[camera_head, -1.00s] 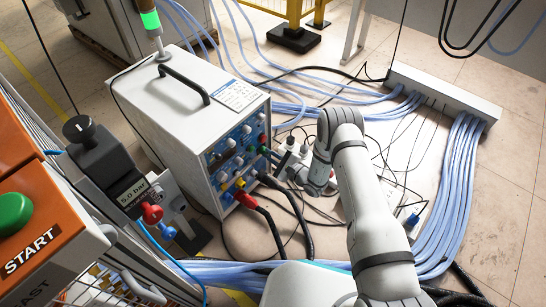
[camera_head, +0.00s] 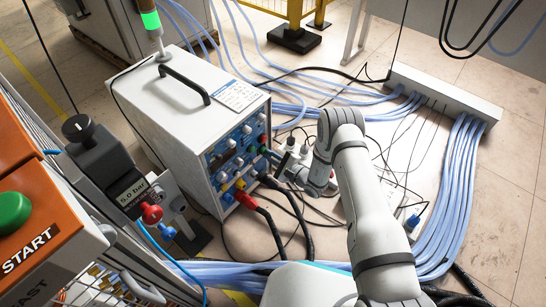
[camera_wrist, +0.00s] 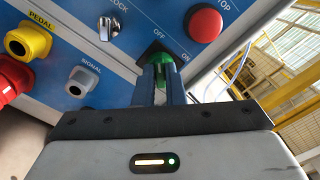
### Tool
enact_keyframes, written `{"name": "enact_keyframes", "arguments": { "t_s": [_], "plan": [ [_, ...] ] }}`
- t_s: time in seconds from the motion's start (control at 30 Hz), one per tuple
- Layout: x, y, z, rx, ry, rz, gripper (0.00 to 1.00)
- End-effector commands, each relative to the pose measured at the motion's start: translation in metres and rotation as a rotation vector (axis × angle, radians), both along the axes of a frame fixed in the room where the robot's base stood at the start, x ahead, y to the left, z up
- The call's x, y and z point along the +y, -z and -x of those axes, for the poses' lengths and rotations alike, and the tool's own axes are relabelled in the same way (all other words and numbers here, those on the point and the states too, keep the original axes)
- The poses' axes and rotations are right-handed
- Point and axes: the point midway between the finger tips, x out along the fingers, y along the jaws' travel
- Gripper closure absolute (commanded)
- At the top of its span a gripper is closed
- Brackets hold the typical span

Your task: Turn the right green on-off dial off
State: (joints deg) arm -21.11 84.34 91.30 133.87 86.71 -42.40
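The green on-off dial (camera_wrist: 158,58) sits on the blue front panel, with OFF printed up and left of ON in the wrist view. My gripper (camera_wrist: 161,72) reaches the panel there, its two dark blue fingers close together on either side of the dial. The fingers appear shut on it and cover much of it, so its exact pointing direction is hard to tell. In the head view the white heater box (camera_head: 190,115) stands left of my arm, and the gripper is at the right side of its front panel.
A red stop button (camera_wrist: 206,22) is above right of the dial. A silver key switch (camera_wrist: 110,26), grey signal socket (camera_wrist: 84,80) and yellow pedal connector (camera_wrist: 28,40) lie to the left. Blue hoses (camera_head: 455,190) and black cables cover the floor.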

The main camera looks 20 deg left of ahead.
Motion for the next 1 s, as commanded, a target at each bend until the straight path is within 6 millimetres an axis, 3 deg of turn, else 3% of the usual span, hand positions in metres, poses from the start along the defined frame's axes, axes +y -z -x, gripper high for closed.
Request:
{"name": "enact_keyframes", "arguments": {
  "t_s": [0.03, 0.13, 0.17, 0.33, 0.6, 1.0],
  "plan": [
    [0.009, -0.004, -0.001, -0.015, -0.014, 0.0, 0.74],
    [0.003, -0.005, 0.001, -0.014, -0.013, 0.0, 0.7],
    [0.0, -0.005, 0.003, -0.013, -0.012, 0.0, 0.63],
    [-0.03, -0.005, 0.015, -0.007, -0.006, 0.0, 0.5],
    [-0.067, -0.003, 0.03, -0.002, 0.0, -0.001, 0.5],
    [-0.073, -0.002, 0.034, -0.002, 0.001, -0.003, 0.5]
  ]
}}
